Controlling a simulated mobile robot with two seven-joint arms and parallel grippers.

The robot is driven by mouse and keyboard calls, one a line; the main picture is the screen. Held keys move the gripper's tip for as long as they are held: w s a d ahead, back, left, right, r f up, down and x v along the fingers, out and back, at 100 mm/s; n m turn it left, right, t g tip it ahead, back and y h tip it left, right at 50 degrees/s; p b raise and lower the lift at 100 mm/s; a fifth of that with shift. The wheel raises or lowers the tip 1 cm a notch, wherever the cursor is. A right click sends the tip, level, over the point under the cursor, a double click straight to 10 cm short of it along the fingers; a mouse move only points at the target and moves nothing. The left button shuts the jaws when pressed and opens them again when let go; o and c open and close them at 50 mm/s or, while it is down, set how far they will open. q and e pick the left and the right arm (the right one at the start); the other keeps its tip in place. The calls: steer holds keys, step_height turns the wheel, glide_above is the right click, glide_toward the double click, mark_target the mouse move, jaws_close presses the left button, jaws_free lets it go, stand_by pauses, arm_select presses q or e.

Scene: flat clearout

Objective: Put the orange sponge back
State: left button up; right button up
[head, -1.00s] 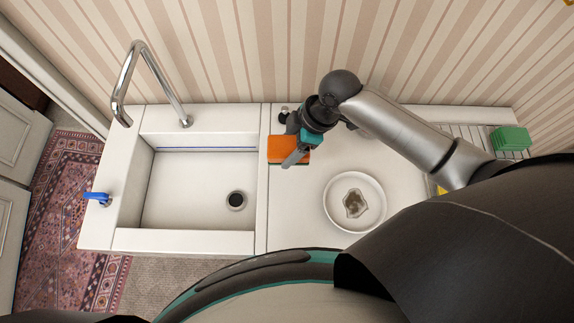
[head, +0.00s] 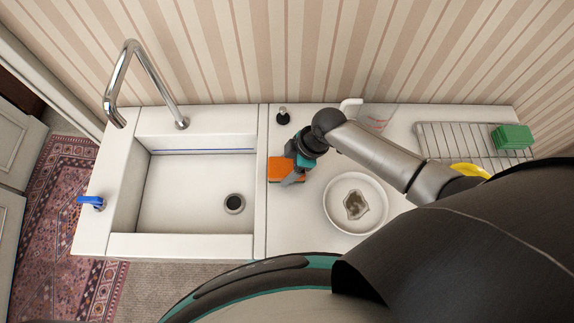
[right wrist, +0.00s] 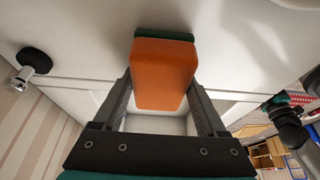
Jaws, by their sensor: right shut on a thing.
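The orange sponge (head: 281,168) is at the left end of the counter, just right of the sink, in the head view. In the right wrist view the sponge (right wrist: 163,75) is an orange block with a dark green layer on its far side. My right gripper (head: 291,178) is shut on it, with one finger on each side of it in the wrist view (right wrist: 163,105). I cannot tell whether the sponge touches the counter. My left gripper is not in view.
The sink (head: 190,190) with a tall tap (head: 150,80) lies to the left. A white plate (head: 372,222) with a grey-brown stain stands right of the sponge. A black-and-chrome knob (head: 283,116) is behind it. A wire rack (head: 450,140) with a green block (head: 512,137) is at far right.

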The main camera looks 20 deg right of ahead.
steer(key=shift+f, duration=0.2)
steer(key=o, duration=1.1)
steer(key=shift+r, duration=0.1)
steer(key=shift+r, duration=0.2)
steer(key=p+v, duration=0.2)
steer(key=v, duration=1)
steer(key=shift+f, duration=0.1)
steer(key=shift+s, duration=0.1)
